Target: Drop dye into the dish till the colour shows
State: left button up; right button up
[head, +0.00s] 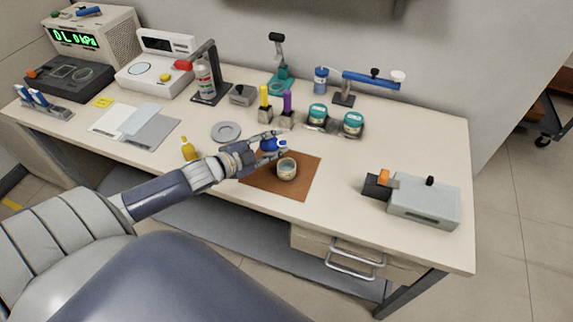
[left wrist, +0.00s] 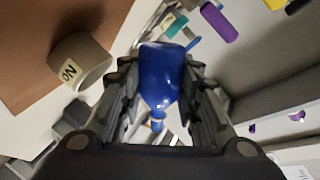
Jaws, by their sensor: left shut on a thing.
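A small pale cup-shaped dish (head: 287,170) stands upright on a brown mat (head: 258,184) near the table's front edge. My left gripper (head: 272,141) is shut on a blue dropper bottle (head: 268,146), held just behind and left of the dish. In the left wrist view the blue bottle (left wrist: 160,72) lies between both fingers, its narrow end towards the palm. The dish (left wrist: 80,62) shows beside it there, with a dark-lettered label, apart from the bottle. The dish's contents are too small to make out. A yellow bottle (head: 189,150) stands left of the mat, near my left arm. My right gripper is out of view.
A grey round plate (head: 226,131) lies behind the left arm. Yellow-topped and purple-topped items (head: 287,104) and teal-lidded jars (head: 353,124) stand behind the mat. A grey box device (head: 423,203) sits at the right. The table between mat and device is clear.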

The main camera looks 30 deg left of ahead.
pick_arm(q)
jog(key=shift+a+r+m+y+b, duration=0.15)
jog(key=shift+m+y+b, duration=0.25)
jog(key=shift+m+b, duration=0.4)
dwell(2.5)
jog(key=shift+a+f+m+y+b, duration=0.2)
jog(key=shift+f+m+y+b, duration=0.2)
jog(key=shift+m+b, duration=0.45)
dwell(1.7)
jog(key=shift+r+m+y+p, duration=0.3)
jog(key=shift+r+m+p, duration=0.15)
jog(key=shift+p, duration=0.3)
dwell(1.4)
